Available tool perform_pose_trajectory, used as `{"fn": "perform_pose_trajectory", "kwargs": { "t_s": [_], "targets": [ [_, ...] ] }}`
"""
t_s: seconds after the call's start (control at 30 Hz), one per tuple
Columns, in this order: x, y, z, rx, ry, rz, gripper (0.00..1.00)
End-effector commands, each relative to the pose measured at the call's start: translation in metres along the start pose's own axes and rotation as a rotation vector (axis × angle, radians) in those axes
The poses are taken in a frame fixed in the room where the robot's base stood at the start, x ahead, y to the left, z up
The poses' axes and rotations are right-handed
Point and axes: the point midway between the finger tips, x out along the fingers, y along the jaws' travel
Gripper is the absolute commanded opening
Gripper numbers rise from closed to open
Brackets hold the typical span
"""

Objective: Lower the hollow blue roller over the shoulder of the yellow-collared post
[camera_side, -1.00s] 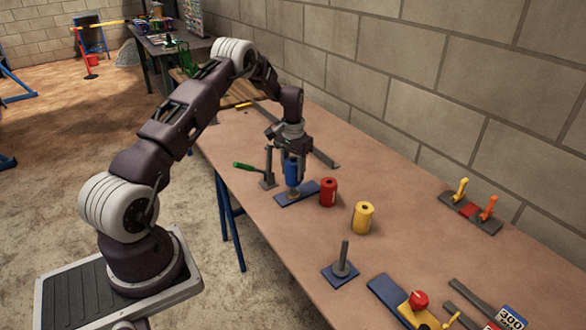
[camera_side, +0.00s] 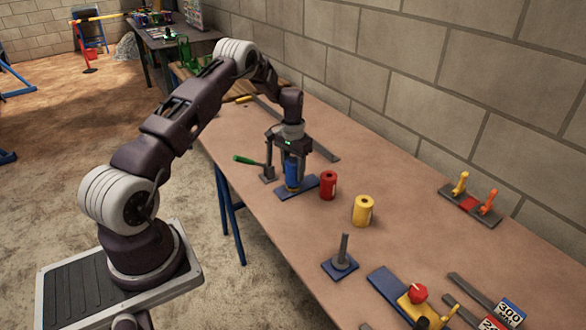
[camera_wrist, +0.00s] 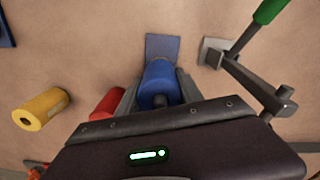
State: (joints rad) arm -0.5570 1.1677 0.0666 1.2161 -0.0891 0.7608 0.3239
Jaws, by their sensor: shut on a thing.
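My gripper (camera_side: 291,166) is shut on the hollow blue roller (camera_side: 292,175), which is roughly upright over a blue base plate (camera_side: 311,183). I cannot tell whether the roller rests fully on the shoulder.
A green-handled lever (camera_side: 250,161) stands close on the left. A red roller (camera_side: 328,186) and a yellow roller (camera_side: 362,211) stand to the right. A bare grey post (camera_side: 342,251) on a blue plate is nearer the front.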

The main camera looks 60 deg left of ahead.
Motion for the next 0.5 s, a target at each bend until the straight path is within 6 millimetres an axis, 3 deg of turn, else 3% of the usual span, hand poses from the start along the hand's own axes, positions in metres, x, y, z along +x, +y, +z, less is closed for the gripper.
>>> {"fn": "perform_pose_trajectory", "kwargs": {
  "t_s": [0.43, 0.47, 0.5],
  "targets": [
    [0.011, 0.0, 0.0, 0.0, 0.001, 0.0, 0.0],
    [0.011, 0.0, 0.0, 0.0, 0.001, 0.0, 0.47],
    [0.011, 0.0, 0.0, 0.0, 0.002, 0.0, 0.55]
  ]
}}
